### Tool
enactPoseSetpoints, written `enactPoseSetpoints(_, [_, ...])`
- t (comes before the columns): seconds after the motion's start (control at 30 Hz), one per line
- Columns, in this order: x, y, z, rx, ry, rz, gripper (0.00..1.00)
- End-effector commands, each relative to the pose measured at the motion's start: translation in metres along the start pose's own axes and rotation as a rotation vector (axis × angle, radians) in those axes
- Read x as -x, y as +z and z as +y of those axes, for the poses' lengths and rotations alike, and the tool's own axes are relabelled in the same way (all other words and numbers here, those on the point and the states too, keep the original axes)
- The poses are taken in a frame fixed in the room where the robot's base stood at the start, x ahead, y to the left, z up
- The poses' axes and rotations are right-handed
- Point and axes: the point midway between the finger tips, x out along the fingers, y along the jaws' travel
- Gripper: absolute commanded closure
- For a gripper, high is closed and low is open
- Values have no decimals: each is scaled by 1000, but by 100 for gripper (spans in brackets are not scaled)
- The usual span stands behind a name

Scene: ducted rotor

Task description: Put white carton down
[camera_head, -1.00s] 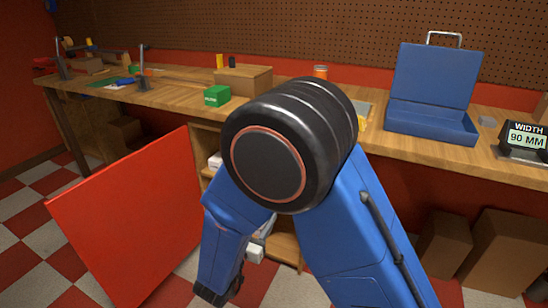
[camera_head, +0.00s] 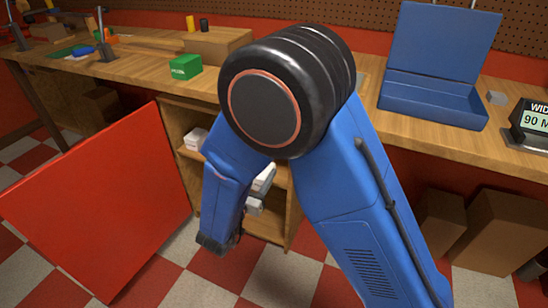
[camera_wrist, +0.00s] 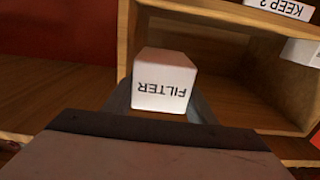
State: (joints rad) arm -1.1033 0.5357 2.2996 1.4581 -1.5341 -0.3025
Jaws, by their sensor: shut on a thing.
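The white carton (camera_wrist: 165,82) is marked FILTER, with the lettering upside down in the wrist view. My gripper (camera_wrist: 160,100) is shut on it, with a finger along each side. The carton is in front of an open wooden cabinet compartment (camera_wrist: 225,85); I cannot tell whether it touches the wood. In the head view, a white piece that looks like the carton (camera_head: 264,177) shows beside my gripper (camera_head: 255,204), in front of the open cabinet under the bench. My forearm partly hides the cabinet.
The open red door (camera_head: 100,205) stands left of the cabinet. Another white box (camera_head: 195,139) sits on a cabinet shelf. A green box (camera_head: 185,67) and an open blue case (camera_head: 435,95) are on the workbench (camera_head: 440,135).

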Motion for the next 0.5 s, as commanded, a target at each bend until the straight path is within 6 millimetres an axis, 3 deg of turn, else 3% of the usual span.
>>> enactPoseSetpoints(0.5, [-106, 0, 1, 0, 3, 0, 80])
